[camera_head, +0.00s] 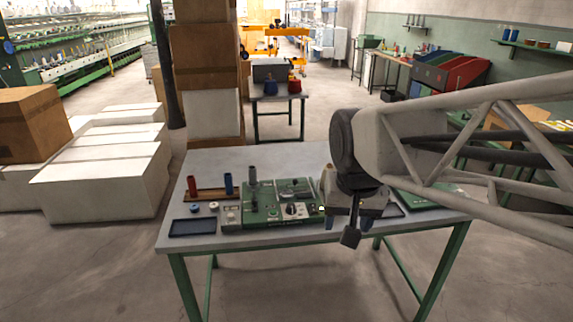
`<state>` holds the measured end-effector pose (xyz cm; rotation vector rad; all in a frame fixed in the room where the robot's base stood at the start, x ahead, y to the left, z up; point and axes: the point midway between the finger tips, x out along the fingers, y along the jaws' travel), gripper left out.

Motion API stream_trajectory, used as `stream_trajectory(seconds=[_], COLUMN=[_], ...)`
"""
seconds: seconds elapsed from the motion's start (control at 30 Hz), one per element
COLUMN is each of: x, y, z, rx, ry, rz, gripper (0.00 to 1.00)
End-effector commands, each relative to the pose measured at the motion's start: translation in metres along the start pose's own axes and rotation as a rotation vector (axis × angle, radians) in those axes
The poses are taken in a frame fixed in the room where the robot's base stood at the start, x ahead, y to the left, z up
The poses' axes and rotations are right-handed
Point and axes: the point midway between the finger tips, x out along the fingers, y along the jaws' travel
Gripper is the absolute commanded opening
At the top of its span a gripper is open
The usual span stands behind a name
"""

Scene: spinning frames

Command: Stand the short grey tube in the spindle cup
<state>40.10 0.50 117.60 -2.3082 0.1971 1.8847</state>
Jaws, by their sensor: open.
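A grey tube (252,175) stands upright over the left part of a green machine (262,217) on the table. Its foot meets a darker, wider grey part; I cannot tell whether this is the spindle cup or part of the tube. No other cup is clear at this size. My gripper (350,222) is open and points down above the table's front right part, to the right of the green machine and well apart from the grey tube. Nothing shows between its fingers, though the arm and a dark block hide part of that space.
A red tube (193,186) and a blue tube (228,184) stand on a brown rack (207,195) at the left. A dark blue tray (194,227) lies at the table's front left. Small round pieces lie near it. The back of the grey table (285,153) is clear.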

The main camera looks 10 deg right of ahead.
Motion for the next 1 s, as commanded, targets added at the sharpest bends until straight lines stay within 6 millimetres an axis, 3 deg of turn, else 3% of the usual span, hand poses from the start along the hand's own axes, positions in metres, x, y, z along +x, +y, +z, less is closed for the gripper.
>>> stream_trajectory(seconds=[0.03,0.2,0.4,1.0], x=[0.002,0.01,0.018,0.02], y=[0.005,0.018,0.026,0.028], z=[0.015,0.056,0.082,0.088], rx=[-0.026,-0.111,-0.171,-0.185], ry=[0.006,0.021,0.031,0.032], rz=[0.0,0.001,0.002,0.003], gripper=[0.58,0.58,0.58,0.58])
